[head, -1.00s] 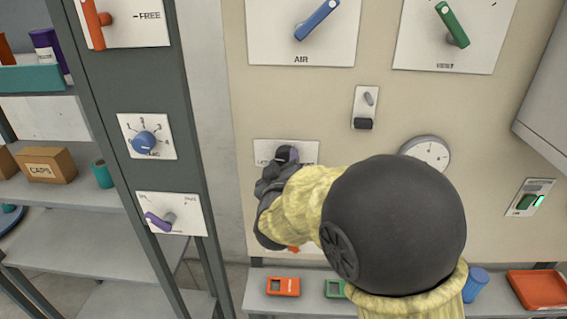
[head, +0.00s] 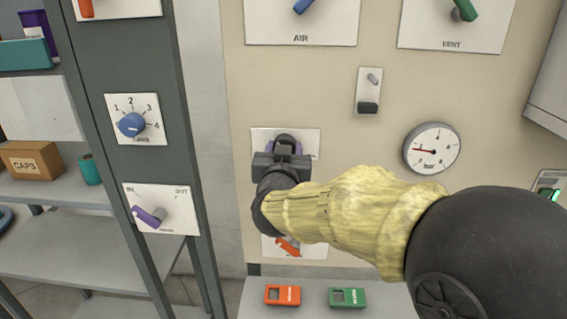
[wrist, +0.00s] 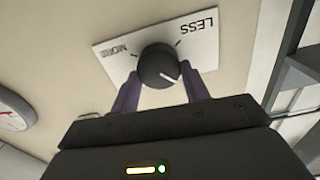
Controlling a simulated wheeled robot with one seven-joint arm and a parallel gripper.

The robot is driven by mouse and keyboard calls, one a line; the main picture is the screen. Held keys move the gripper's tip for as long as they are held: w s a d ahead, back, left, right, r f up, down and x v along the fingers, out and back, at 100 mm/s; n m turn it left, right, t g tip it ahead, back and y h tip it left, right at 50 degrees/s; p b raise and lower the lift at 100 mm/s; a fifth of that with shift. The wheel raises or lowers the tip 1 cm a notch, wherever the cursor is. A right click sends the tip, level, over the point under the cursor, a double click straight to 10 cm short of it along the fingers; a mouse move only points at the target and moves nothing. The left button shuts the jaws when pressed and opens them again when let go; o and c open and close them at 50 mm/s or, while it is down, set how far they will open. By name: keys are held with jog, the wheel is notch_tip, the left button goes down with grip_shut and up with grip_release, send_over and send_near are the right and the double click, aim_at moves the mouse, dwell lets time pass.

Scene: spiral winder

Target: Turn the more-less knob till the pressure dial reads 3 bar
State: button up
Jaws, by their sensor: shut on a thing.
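The more-less knob (wrist: 158,62) is dark and round with a white mark, on a white plate (wrist: 204,46) reading MORE and LESS. In the wrist view its mark points to the lower right. My gripper (wrist: 160,84) has its two purple fingers on either side of the knob, shut on it. In the head view my gripper (head: 282,160) largely covers the knob. The pressure dial (head: 432,150) is white and round, marked bar. Its red needle points left, seemingly a little below 2. The dial is partly in the wrist view (wrist: 12,108).
An orange-handled control (head: 288,246) is just below my gripper. A small switch plate (head: 368,92) is above right. A post at left carries a blue knob (head: 131,124) and a purple lever (head: 150,216). Orange (head: 282,295) and green (head: 347,297) items lie on the shelf below.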

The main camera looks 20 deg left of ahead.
jog(key=shift+d+f+m+b, duration=0.1)
jog(key=shift+m+b, duration=0.7)
jog(key=shift+m, duration=0.3)
jog(key=o, duration=1)
jog(key=b+v, duration=0.3)
jog(key=v, duration=1.4)
jog(key=shift+s+b, duration=0.2)
jog(key=shift+b, duration=0.15)
jog(key=shift+w, duration=0.1)
